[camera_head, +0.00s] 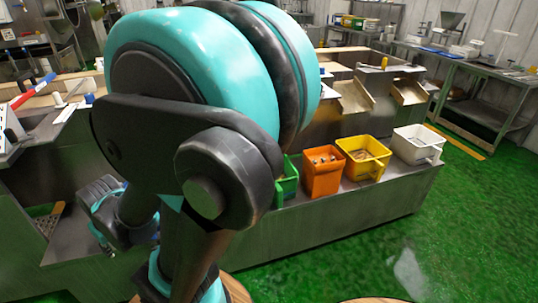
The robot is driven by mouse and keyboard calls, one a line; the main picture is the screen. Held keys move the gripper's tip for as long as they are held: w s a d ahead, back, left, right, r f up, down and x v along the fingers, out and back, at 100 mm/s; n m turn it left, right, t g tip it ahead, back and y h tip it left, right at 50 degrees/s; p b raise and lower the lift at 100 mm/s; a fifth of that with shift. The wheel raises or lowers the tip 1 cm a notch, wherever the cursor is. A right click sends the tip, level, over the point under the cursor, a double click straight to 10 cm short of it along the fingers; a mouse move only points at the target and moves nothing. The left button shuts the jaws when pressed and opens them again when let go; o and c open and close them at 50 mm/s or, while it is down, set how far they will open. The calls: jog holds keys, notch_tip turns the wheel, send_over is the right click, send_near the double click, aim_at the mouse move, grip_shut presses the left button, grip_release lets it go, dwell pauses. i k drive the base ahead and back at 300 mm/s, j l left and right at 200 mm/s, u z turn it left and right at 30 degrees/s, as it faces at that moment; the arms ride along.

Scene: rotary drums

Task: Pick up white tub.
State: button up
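The white tub (415,146) stands upright at the right end of a row of tubs on a low metal ledge. It is open-topped, with a handle on its near right side. My arm's large teal and black joints fill the left middle of the view. What looks like my gripper (99,236) is at the lower left, far from the white tub and apart from it. Its fingers are too small and partly turned away to tell whether they are open or shut.
Left of the white tub stand a yellow tub (363,157), an orange tub (322,171) and a green tub (288,180) partly hidden by my arm. The metal ledge (330,215) carries them. Green floor (440,240) is clear at right. A steel table (487,70) stands behind.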

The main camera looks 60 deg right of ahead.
aim_at(415, 145)
jog(key=z, duration=2.55)
